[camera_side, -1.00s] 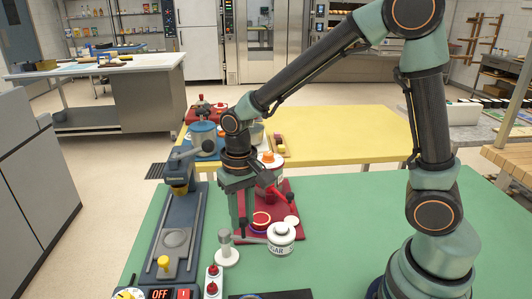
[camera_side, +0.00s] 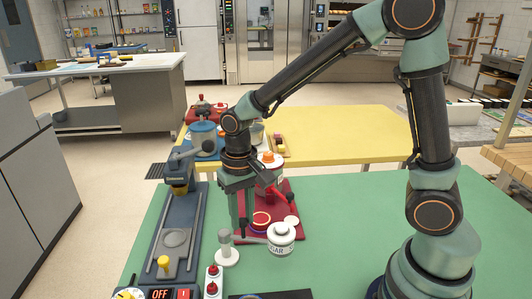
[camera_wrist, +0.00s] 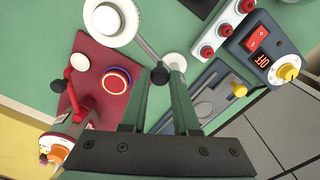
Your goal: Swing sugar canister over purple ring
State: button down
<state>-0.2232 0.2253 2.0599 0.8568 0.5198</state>
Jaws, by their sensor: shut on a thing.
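The arm runs from a post on a white round base (camera_side: 228,257). The canister is apart from the purple ring (camera_side: 260,228), in front of it and to its right in the side view. The ring lies on a red board (camera_side: 292,211). In the wrist view the canister (camera_wrist: 110,20) is above the ring (camera_wrist: 130,77). My gripper (camera_wrist: 167,82) is shut on a black knob (camera_wrist: 160,75) by the swing arm's post; its fingers partly hide the post.
A red-handled machine (camera_side: 272,184) stands on the red board, with a white disc (camera_side: 291,221) nearby. A blue-grey machine (camera_side: 173,240) stands to the left. The green table is clear to the right.

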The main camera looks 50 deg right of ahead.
jog(key=shift+d, duration=0.1)
dwell(0.5)
jog(key=shift+w+d+r+n, duration=0.1)
jog(key=shift+w+d+n, duration=0.45)
jog(key=shift+n, duration=1.5)
jog(key=shift+w+d+f+n, duration=0.15)
jog(key=shift+w+n, duration=0.65)
jog(key=shift+n, duration=1.3)
jog(key=shift+w+d+r+n, duration=0.15)
jog(key=shift+w+d+n, duration=0.4)
jog(key=shift+n, duration=1.5)
jog(key=shift+w+a, duration=0.2)
jog(key=shift+w, duration=0.05)
jog(key=c, duration=0.7)
grip_release()
jog(key=shift+o, duration=0.2)
jog(key=shift+s, duration=0.1)
notch_tip(320, 180, up, 12)
